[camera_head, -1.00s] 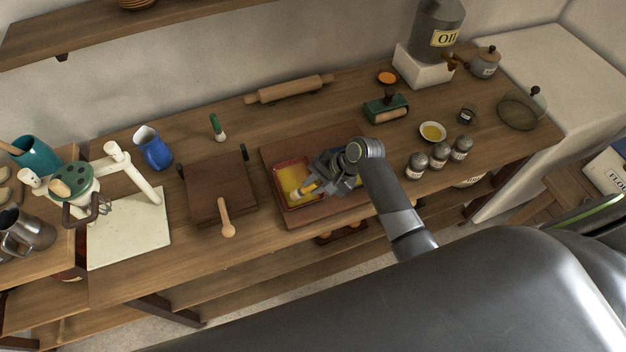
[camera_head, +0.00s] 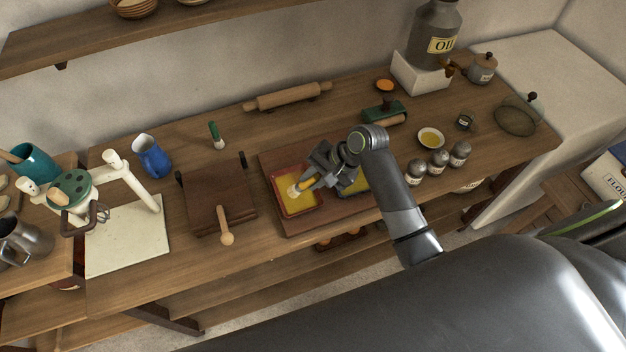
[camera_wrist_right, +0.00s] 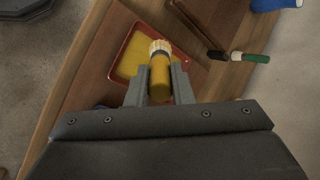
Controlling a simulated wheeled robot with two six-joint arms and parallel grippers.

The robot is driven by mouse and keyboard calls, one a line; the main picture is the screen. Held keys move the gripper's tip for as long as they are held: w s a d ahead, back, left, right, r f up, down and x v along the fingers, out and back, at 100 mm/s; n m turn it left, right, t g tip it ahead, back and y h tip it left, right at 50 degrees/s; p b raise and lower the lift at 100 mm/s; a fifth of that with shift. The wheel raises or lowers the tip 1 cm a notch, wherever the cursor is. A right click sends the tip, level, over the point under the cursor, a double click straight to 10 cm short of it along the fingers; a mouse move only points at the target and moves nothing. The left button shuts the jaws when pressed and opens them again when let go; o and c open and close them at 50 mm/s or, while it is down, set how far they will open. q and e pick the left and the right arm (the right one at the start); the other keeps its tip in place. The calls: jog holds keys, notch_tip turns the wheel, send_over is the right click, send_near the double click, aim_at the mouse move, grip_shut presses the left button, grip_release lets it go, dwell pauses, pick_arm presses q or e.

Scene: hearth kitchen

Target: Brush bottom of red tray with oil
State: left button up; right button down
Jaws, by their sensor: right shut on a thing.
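The red tray (camera_head: 275,184) lies on a wooden board (camera_head: 300,225) on the counter, its bottom covered in yellow. In the right wrist view the red tray (camera_wrist_right: 128,44) lies beyond my fingers. My right gripper (camera_head: 312,180) is shut on a yellow-handled brush (camera_wrist_right: 159,72). The brush's pale bristle end (camera_head: 294,190) is over the tray's yellow bottom; I cannot tell whether it touches. A small bowl of yellow oil (camera_head: 431,138) stands farther right. My left gripper is not in view.
A wooden press (camera_head: 218,200) with a handle stands left of the board. Several shakers (camera_head: 438,160) stand right of my arm. A rolling pin (camera_head: 288,96) and a green-handled brush (camera_head: 215,134) are behind. An oil urn (camera_head: 434,40) stands at the back right.

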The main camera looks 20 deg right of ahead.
jog(key=shift+r, duration=1.5)
